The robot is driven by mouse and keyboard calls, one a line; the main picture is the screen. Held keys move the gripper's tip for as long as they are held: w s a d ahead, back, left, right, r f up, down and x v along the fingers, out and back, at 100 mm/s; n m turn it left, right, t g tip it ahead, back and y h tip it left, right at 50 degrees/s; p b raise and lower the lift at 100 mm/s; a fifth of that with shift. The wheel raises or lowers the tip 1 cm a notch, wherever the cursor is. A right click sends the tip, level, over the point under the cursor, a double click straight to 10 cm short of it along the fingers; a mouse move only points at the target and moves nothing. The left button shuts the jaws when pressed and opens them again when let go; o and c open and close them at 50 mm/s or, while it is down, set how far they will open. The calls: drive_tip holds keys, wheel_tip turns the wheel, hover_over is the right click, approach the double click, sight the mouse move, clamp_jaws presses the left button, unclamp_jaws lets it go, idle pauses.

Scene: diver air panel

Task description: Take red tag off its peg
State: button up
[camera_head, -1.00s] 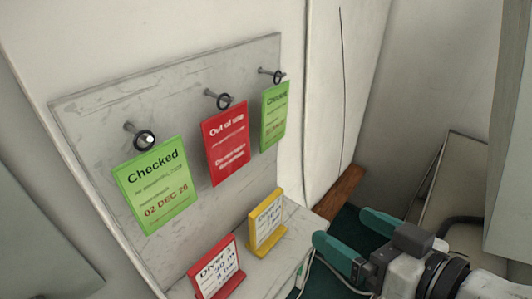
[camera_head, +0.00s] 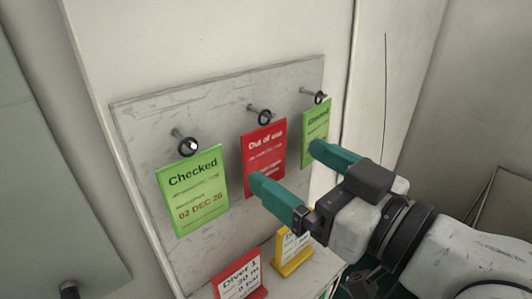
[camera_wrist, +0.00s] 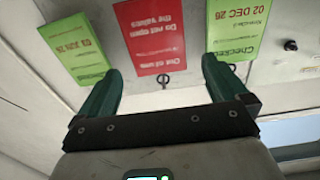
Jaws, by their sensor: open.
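The red "Out of use" tag (camera_head: 262,150) hangs by a black ring (camera_head: 264,118) from the middle peg (camera_head: 254,108) on a grey panel. My gripper (camera_head: 286,168) is open and empty in front of the panel, its green fingers pointing at it.
A green "Checked" tag (camera_head: 193,185) hangs left of the red one, another green tag (camera_head: 316,125) right. Below, a red stand card (camera_head: 240,276) and a yellow one (camera_head: 293,250) stand on a ledge. The grey panel (camera_head: 150,115) is bare above the tags.

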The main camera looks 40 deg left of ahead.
sight(267, 142)
drive_tip(key=a, duration=0.1)
drive_tip(key=a+p, duration=0.1)
drive_tip(key=a, duration=0.2)
drive_tip(key=shift+w+a+r+p, duration=0.2)
drive_tip(key=shift+w+r+p, duration=0.1)
drive_tip(key=shift+p, duration=0.05)
drive_tip(key=shift+a+f, duration=0.1)
drive_tip(key=shift+a, duration=0.3)
drive_tip(key=shift+c, duration=0.4)
drive_tip(key=c, duration=0.8)
drive_tip(key=shift+r+b, duration=0.25)
drive_tip(key=shift+b, duration=0.05)
drive_tip(key=shift+w+d, duration=0.1)
drive_tip(key=shift+d, duration=0.3)
drive_tip(key=s+d+b, duration=0.1)
drive_tip(key=d+b, duration=0.2)
drive_tip(key=d, duration=1.4)
drive_tip(key=shift+s, duration=0.25)
drive_tip(key=shift+d+r, duration=0.1)
